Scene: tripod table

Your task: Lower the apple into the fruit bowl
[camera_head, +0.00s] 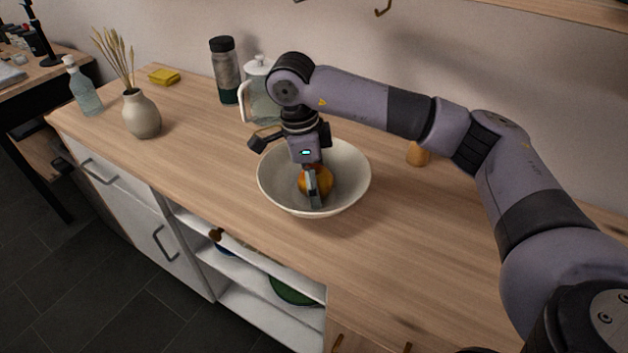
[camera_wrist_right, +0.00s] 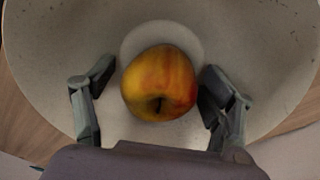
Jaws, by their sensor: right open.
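The fruit bowl (camera_head: 350,172) is a wide white bowl on the wooden counter. The yellow-red apple (camera_head: 327,183) is inside it, partly hidden behind my right gripper in the head view. In the right wrist view the apple (camera_wrist_right: 159,84) lies at the bottom of the bowl (camera_wrist_right: 50,60), over its round base. My right gripper (camera_head: 316,190) reaches down into the bowl from above. In the right wrist view its two fingers (camera_wrist_right: 158,90) stand apart on either side of the apple, with gaps showing. My left gripper is not in view.
A glass jug (camera_head: 263,100) and a dark-capped bottle (camera_head: 226,72) stand behind the bowl. An orange-brown object (camera_head: 418,155) is behind the bowl's right. The counter's front right is clear.

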